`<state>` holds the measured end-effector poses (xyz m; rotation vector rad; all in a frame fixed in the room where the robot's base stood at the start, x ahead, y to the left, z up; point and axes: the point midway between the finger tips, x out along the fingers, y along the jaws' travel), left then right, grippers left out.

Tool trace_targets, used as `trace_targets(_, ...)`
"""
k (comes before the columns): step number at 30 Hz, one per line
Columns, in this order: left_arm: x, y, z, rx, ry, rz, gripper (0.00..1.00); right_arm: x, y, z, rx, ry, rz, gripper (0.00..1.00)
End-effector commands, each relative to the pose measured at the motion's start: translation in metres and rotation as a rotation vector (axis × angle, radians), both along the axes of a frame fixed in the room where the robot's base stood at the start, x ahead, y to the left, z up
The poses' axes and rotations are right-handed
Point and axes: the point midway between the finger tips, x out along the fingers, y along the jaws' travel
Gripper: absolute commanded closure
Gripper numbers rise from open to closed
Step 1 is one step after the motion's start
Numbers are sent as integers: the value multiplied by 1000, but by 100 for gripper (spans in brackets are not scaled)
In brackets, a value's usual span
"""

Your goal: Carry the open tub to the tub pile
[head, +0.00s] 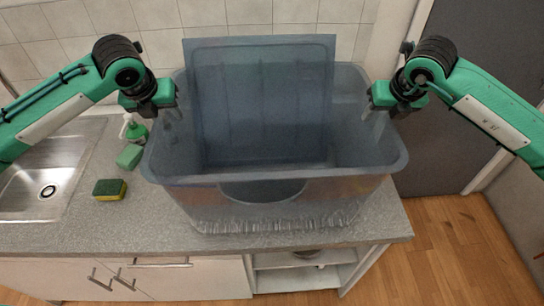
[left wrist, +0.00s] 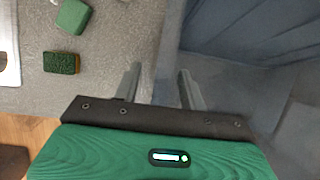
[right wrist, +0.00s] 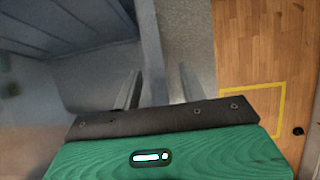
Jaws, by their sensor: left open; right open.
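The open tub (head: 280,209) is a large, see-through blue-grey tub standing on the counter, its open top facing up. A flat blue-grey panel (head: 262,100), perhaps a lid, stands upright inside it. My left gripper (head: 171,112) is open at the tub's left rim, fingers pointing down. In the left wrist view its fingers (left wrist: 160,84) are spread, with the tub's edge running close between them. My right gripper (head: 376,120) is open at the right rim. In the right wrist view its fingers (right wrist: 158,86) seem to straddle the tub's edge. No tub pile shows.
A metal sink (head: 45,180) is at the left, with a yellow-green sponge (head: 110,190), a green block (head: 129,157) and a green bottle (head: 135,130) beside the tub. A tiled wall is behind. Open wooden floor (head: 460,250) lies right, with a yellow outline (right wrist: 250,85).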

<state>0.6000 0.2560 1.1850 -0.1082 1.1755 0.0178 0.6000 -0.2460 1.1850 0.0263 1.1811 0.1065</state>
Motion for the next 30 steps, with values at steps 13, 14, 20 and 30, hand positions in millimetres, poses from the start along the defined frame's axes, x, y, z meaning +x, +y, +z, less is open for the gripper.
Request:
trace_targets(13,3,-1,-6,-1,0,-1,64,3,0,-6,-1,-1,0,64)
trace_targets(14,3,-1,-6,-1,0,-1,70,3,0,-6,-1,-1,0,70)
trace_targets(20,3,-1,-6,-1,0,-1,100,3,0,-6,-1,-1,0,100)
trace_targets(30,3,0,-6,-1,0,-1,100,3,0,-6,-1,-1,0,100)
